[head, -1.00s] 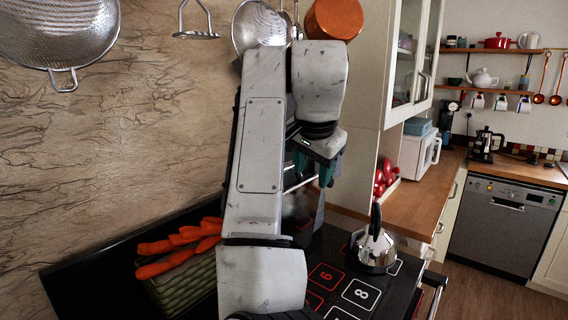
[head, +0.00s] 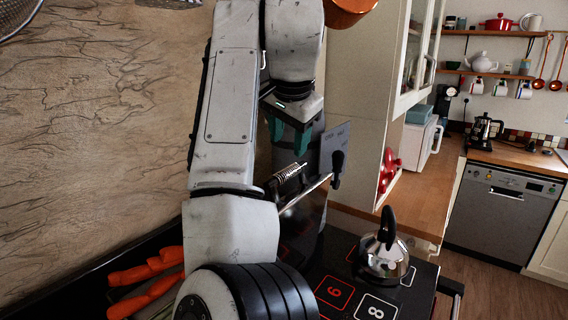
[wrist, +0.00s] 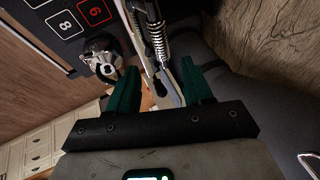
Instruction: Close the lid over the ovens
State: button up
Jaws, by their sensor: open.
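The lid (head: 337,142) appears to stand raised at the back of the black cooker top, as a grey upright panel with small lettering. A chrome bar with a coiled spring (head: 288,172) and a black-knobbed end sits in front of it. My gripper (head: 289,134) is open and empty, pointing down just above the coil. In the wrist view, my gripper (wrist: 161,88) has its two green fingers apart, with the coil (wrist: 158,38) lying beyond and between them. I cannot tell whether they touch it. My arm hides part of the lid and cooker.
A chrome kettle (head: 384,255) stands on the right of the cooker top (head: 340,248), beside numbered squares. Carrots (head: 150,270) lie at the left. A patterned wall (head: 90,150) is behind my arm. A wooden counter (head: 420,200) runs to the right.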

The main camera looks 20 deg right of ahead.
aim_at(287, 170)
jog(key=p+x, duration=0.2)
jog(key=x, duration=0.8)
jog(key=shift+c, duration=0.2)
grip_shut()
